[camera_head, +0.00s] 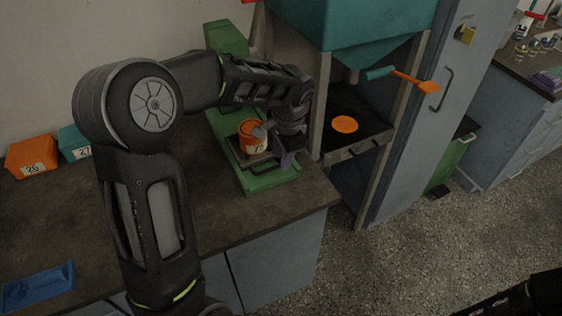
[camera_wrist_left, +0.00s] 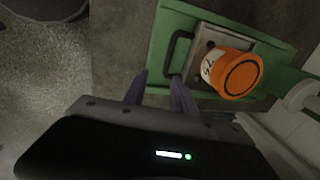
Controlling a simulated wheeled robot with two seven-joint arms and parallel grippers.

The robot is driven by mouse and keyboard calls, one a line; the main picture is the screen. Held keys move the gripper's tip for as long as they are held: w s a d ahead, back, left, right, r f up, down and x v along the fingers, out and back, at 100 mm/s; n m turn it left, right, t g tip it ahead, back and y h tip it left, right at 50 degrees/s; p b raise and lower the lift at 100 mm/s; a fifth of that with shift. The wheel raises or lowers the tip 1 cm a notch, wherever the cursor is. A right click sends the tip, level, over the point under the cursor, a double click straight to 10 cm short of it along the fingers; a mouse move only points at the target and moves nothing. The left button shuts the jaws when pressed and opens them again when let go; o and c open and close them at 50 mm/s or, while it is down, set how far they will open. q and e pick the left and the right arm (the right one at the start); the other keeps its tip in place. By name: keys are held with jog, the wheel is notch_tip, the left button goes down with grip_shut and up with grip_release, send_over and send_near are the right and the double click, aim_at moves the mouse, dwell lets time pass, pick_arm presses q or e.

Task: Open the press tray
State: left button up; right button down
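The green press (camera_head: 270,182) stands on the dark worktop, with a grey metal tray (camera_head: 262,160) on its base. An orange container with a white label (camera_head: 252,138) sits on the tray. In the left wrist view the tray (camera_wrist_left: 203,30) has a black bar handle (camera_wrist_left: 178,50) at its side, with the orange container (camera_wrist_left: 238,75) beside it. My left gripper (camera_wrist_left: 160,76) is open and empty, its fingertips close to the handle's near end; I cannot tell whether they touch. In the head view the left gripper (camera_head: 287,158) is beside the tray, partly hiding it.

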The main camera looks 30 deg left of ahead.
pick_arm(q)
jog(key=r, duration=0.4)
jog(key=shift+s+d, duration=0.2)
jog(key=shift+d, duration=0.15)
jog(key=shift+f, duration=0.1)
